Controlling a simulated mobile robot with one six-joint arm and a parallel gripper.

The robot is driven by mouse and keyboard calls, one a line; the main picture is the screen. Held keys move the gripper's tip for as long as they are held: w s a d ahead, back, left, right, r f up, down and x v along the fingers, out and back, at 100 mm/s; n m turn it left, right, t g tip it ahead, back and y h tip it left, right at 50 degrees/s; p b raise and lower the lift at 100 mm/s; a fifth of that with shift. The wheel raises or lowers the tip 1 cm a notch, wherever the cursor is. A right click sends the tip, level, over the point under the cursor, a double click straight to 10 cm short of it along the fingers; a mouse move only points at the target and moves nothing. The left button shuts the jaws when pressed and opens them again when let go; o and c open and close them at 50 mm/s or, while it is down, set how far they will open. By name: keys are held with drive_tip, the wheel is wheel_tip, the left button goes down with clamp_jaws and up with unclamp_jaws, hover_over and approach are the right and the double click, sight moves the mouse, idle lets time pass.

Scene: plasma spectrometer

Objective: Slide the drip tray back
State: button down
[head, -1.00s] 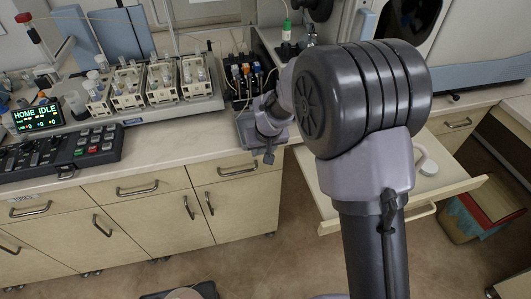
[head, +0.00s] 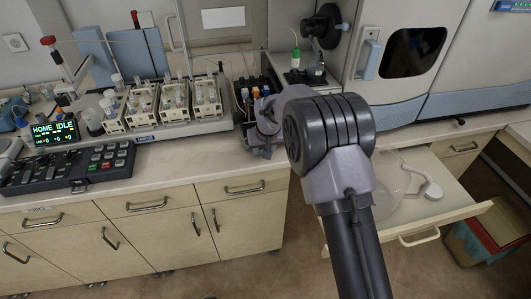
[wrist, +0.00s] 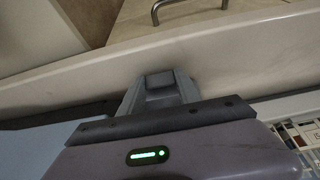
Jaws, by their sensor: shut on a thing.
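The grey drip tray (head: 254,140) lies on the counter below the small rack of bottles, near the counter's front edge. My gripper (head: 266,128) is at the tray's front, and the wrist hides much of the tray in the head view. In the wrist view my gripper (wrist: 160,80) has its grey jaws close together, shut on the tray's front part. What lies between the jaws is hard to make out there.
A bottle rack (head: 252,95) stands behind the tray. The autosampler (head: 165,115) with its vial racks is to the left, beside a keypad (head: 75,165). An open drawer (head: 440,215) juts out at right, below the spectrometer (head: 400,60).

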drive_tip(key=shift+w+a, duration=0.15)
drive_tip(key=shift+w, duration=0.25)
drive_tip(key=c, duration=0.8)
unclamp_jaws()
drive_tip(key=shift+o, duration=0.2)
drive_tip(key=p+v, duration=0.5)
drive_tip(key=v, duration=1.3)
drive_tip(key=s+d+r+m+b, duration=0.3)
drive_tip(key=s+d+r, duration=0.55)
drive_tip(key=s, duration=0.35)
drive_tip(key=s+d+f+m+b, duration=0.1)
drive_tip(key=s+d+m, duration=0.1)
drive_tip(key=s, duration=0.9)
drive_tip(key=s+d+m+t, duration=0.1)
drive_tip(key=s+d+m, duration=0.1)
drive_tip(key=s, duration=0.9)
drive_tip(key=shift+d+f+m+y+b, duration=0.3)
drive_tip(key=shift+d+f+y+b, duration=0.1)
drive_tip(key=shift+d, duration=0.1)
